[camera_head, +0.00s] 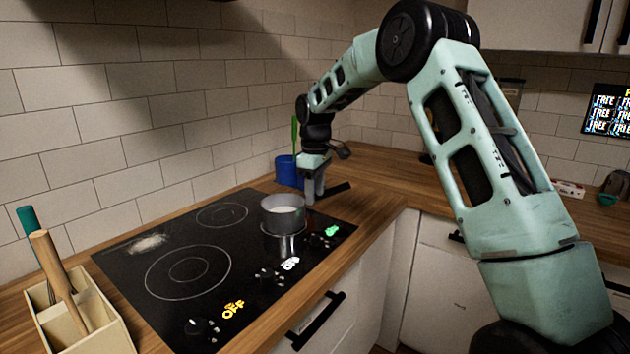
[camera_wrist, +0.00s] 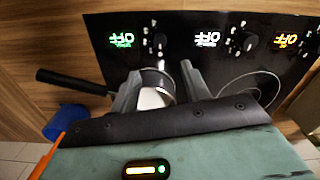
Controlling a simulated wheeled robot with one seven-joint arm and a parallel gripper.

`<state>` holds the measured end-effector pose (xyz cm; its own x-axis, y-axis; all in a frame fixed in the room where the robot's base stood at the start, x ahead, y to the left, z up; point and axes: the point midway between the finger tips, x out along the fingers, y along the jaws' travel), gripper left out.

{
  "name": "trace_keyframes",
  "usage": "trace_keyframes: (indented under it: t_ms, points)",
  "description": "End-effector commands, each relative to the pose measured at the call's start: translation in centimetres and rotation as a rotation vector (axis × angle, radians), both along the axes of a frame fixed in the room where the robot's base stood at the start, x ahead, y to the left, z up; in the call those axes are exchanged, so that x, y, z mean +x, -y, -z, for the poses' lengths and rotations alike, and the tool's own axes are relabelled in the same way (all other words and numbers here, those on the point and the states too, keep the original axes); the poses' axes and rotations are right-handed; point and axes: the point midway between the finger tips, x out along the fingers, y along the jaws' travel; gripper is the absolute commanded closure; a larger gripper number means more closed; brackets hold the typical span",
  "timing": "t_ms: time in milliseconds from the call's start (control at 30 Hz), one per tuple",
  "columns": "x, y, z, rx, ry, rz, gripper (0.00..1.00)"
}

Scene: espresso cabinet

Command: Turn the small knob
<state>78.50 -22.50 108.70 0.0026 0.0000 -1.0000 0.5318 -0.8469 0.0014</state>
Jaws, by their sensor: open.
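The black cooktop (camera_head: 140,262) carries dark knobs along its front edge. One knob (camera_head: 203,327) is by the yellow OFF label, and others (camera_head: 268,274) are by the white OFF label. In the wrist view, knobs show beside the green label (camera_wrist: 155,42), the white label (camera_wrist: 242,42) and the orange label (camera_wrist: 307,42). I cannot tell which one is the small knob. My gripper (camera_head: 310,192) is open, pointing down at the back right of the cooktop. Its fingers (camera_wrist: 161,70) appear on either side of the pot in the wrist view, apart from the knobs.
A metal pot (camera_head: 283,217) with white contents stands on the right side of the cooktop, close to my gripper. Its black handle (camera_wrist: 70,81) points away from the knobs. A blue cup (camera_head: 288,172) stands behind. A wooden utensil box (camera_head: 95,335) is at front left.

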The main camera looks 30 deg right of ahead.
Motion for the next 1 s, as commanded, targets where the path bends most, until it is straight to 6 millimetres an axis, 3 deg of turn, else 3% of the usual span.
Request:
trace_keyframes:
  t_ms: [100, 300, 900, 1000]
  points:
    - [0.0, 0.0, -2.0, 0.000, 0.002, 0.000, 0.53]
    - [0.0, 0.0, -3.6, 0.000, 0.001, -0.001, 0.53]
    - [0.0, -0.1, -3.8, 0.000, 0.000, -0.001, 0.53]
    - [-0.5, -2.0, -3.9, 0.007, 0.003, -0.011, 0.53]
